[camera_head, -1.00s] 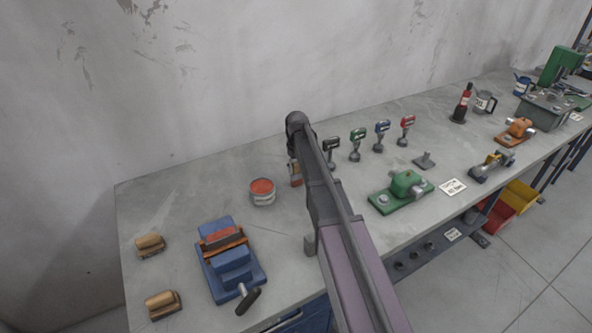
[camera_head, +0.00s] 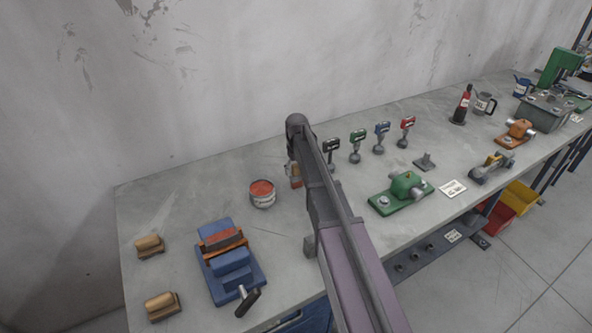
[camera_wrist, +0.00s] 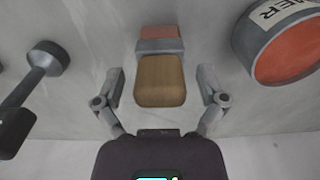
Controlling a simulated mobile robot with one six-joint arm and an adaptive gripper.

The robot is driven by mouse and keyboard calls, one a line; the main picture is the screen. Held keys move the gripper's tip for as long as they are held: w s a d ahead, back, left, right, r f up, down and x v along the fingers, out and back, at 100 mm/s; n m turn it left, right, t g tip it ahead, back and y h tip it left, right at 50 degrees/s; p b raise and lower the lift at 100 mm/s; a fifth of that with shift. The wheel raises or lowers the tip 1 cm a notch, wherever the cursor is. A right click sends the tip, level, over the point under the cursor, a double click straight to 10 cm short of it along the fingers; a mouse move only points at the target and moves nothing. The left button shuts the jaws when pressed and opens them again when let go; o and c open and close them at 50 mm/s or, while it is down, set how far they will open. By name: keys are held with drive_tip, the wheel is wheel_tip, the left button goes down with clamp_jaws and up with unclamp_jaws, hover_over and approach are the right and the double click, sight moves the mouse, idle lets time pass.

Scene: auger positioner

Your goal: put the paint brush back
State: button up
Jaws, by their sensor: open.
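The paint brush (camera_wrist: 160,80) shows in the wrist view with a wooden handle, a grey band and a reddish end. Its handle lies between the two spread fingers of my gripper (camera_wrist: 161,84), with a gap on each side. The gripper is open and not closed on it. In the head view, the brush (camera_head: 296,182) is partly hidden by my arm, just right of the paint can. The can (camera_head: 262,195) holds red paint, and its rim and label also show at the upper right of the wrist view (camera_wrist: 268,52).
Several small stands with coloured heads (camera_head: 358,145) and a green device (camera_head: 402,190) are right of my arm. A wall rises behind.

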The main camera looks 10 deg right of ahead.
drive_tip(key=shift+r, duration=0.1)
wheel_tip(320, 180, up, 12)
drive_tip(key=p, duration=1.2)
drive_tip(key=shift+s, duration=0.1)
idle(0.7)
drive_tip(key=s+m, duration=0.3)
drive_tip(key=s, duration=2.6)
drive_tip(key=shift+m, duration=0.3)
drive_tip(key=shift+a, duration=0.1)
wheel_tip(320, 180, down, 6)
drive_tip(key=b, duration=0.5)
drive_tip(key=shift+r, duration=0.2)
